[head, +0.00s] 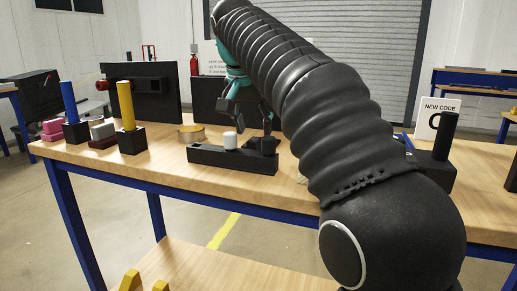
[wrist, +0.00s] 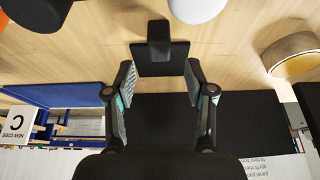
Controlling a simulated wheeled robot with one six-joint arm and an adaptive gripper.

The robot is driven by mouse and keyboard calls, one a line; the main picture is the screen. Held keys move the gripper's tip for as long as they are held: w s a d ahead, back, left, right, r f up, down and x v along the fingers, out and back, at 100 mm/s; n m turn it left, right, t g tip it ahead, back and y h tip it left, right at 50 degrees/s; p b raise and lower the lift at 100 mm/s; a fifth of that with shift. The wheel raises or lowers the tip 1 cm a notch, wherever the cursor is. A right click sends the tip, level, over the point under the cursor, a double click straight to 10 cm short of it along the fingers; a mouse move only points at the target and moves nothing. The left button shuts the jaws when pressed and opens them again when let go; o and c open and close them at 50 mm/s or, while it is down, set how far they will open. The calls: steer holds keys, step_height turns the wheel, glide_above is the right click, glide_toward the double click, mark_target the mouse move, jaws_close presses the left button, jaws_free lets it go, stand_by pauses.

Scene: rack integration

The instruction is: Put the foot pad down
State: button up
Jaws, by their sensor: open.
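My gripper (head: 250,108) hangs open over the bench, above the right end of a long black block (head: 215,157). In the wrist view my gripper (wrist: 160,75) shows its two fingers spread apart. A small black piece with a square base and a short stem, which looks like the foot pad (wrist: 160,58), shows between and just past the fingertips. A dark piece (head: 262,144) under the fingers in the head view may be the same one. A gap shows beside each finger, and I cannot tell if anything touches. A white cylinder (head: 230,140) stands on the block.
A yellow post (head: 126,105) and a blue post (head: 69,102) stand in black bases at left. A tan round piece (head: 191,132) lies behind the block. A black post (head: 445,137) and a sign (head: 437,112) are at right. The wooden bench (head: 165,168) is clear in front.

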mark_target(259, 141)
steer(key=shift+x, duration=1.5)
jaws_close()
